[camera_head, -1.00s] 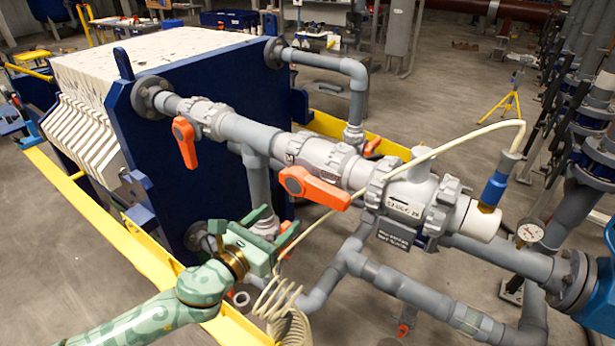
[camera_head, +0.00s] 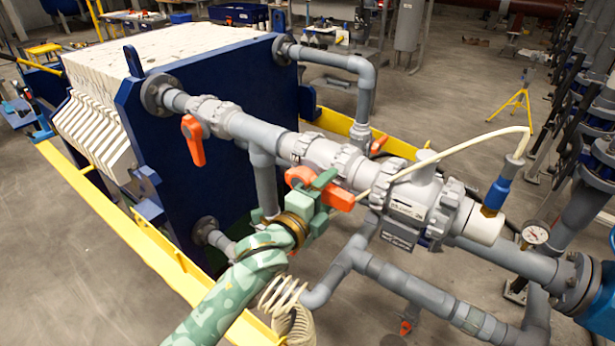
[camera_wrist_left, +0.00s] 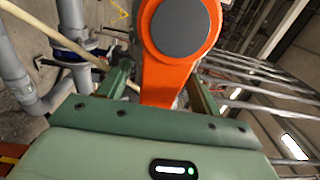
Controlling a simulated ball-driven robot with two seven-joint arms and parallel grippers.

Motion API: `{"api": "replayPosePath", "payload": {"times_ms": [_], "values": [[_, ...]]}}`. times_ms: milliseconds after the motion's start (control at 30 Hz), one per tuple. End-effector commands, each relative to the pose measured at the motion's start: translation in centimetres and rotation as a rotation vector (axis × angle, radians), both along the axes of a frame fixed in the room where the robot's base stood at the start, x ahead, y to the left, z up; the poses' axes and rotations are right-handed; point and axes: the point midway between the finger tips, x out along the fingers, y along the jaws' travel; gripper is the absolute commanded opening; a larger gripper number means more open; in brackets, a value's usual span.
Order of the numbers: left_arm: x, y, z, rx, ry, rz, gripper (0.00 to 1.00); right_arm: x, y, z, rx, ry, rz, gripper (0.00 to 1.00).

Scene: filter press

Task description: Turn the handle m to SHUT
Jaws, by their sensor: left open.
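The handle m is an orange lever (camera_head: 343,198) on the grey pipe valve in the middle of the head view. It points right and slightly down, roughly along the pipe. My left gripper (camera_head: 321,192) is at the lever from the front and hides its middle part. In the left wrist view the lever (camera_wrist_left: 172,72), with its round grey cap, lies between the two spread green fingers. The left gripper is open, and I cannot tell whether a finger touches the lever. My right gripper is not in view.
Another orange lever (camera_head: 194,140) hangs down on the same pipe to the left. A lower grey pipe (camera_head: 405,290) runs below. The blue press plate (camera_head: 225,95) stands behind.

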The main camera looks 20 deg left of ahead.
Motion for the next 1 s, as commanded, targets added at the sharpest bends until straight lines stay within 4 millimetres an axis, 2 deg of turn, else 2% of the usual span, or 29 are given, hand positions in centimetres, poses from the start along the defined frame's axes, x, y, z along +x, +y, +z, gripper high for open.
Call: {"api": "replayPosePath", "payload": {"times_ms": [233,267,433,567,1000], "values": [[0.1,-0.1,0.0,0.001,0.001,0.000,0.64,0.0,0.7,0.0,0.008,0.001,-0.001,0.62],[0.1,-0.1,0.0,0.001,0.001,0.000,0.59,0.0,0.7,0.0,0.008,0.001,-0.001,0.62],[0.1,-0.1,0.0,0.002,0.000,0.000,0.12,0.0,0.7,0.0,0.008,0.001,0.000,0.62],[0.1,0.0,-0.2,0.022,-0.006,-0.001,0.10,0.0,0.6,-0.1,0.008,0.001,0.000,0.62],[0.4,0.9,-3.3,0.496,-0.170,0.000,0.10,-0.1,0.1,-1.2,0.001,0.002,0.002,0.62]]}}
